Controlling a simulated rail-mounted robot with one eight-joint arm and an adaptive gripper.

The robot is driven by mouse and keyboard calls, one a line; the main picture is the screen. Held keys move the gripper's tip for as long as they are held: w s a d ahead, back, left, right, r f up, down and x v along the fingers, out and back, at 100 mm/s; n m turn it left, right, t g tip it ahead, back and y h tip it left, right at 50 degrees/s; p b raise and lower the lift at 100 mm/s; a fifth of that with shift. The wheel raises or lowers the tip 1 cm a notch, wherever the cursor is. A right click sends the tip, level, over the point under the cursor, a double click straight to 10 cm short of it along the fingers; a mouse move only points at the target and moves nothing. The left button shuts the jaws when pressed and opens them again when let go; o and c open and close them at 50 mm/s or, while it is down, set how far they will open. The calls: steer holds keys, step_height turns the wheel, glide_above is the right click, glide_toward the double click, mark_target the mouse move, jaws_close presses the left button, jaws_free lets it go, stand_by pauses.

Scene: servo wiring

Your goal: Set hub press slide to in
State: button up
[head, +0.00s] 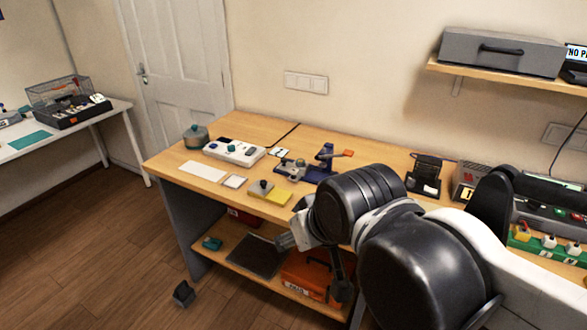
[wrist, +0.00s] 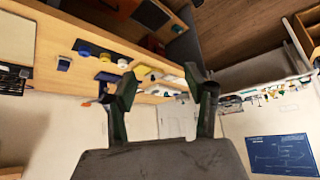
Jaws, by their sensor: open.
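A small blue press (head: 325,157) with an orange-tipped lever stands toward the back of the wooden bench, beside a grey fixture (head: 291,169). I take it for the hub press; its slide is too small to tell in or out. In the tilted wrist view a blue upright thing (wrist: 104,77), likely the same press, shows left of my fingers. My gripper (wrist: 160,72) is open and empty, its two dark fingers spread apart. It is clear of the bench things. In the head view my arm hides part of the bench front.
On the bench (head: 265,129) are a white box with knobs (head: 234,151), a round lidded pot (head: 196,137), a yellow pad (head: 271,195) and a black stand (head: 425,174). An orange case (head: 306,275) sits on the lower shelf. A grey drawer unit (head: 502,51) is on the wall shelf.

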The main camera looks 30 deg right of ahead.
steer(key=shift+w+r, duration=0.15)
steer(key=shift+r, duration=0.05)
steer(key=c, duration=0.5)
steer(key=shift+m+g, duration=0.8)
steer(key=shift+g, duration=0.1)
steer(key=w+r, duration=0.3)
steer(key=w, duration=0.1)
steer(key=w+d+r, duration=0.1)
steer(key=w+r, duration=0.2)
steer(key=w, duration=0.1)
steer(key=w+d+r, duration=0.1)
steer(key=w+r, duration=0.2)
steer(key=w, duration=0.2)
steer(key=shift+d, duration=0.25)
steer(key=shift+c, duration=0.2)
steer(key=m+g+p, duration=0.2)
steer(key=m+g, duration=0.3)
glide_above(284, 159)
step_height(284, 159, down, 14)
step_height(284, 159, down, 14)
steer(key=shift+r+p, duration=0.1)
steer(key=shift+p, duration=0.35)
steer(key=shift+c, duration=0.3)
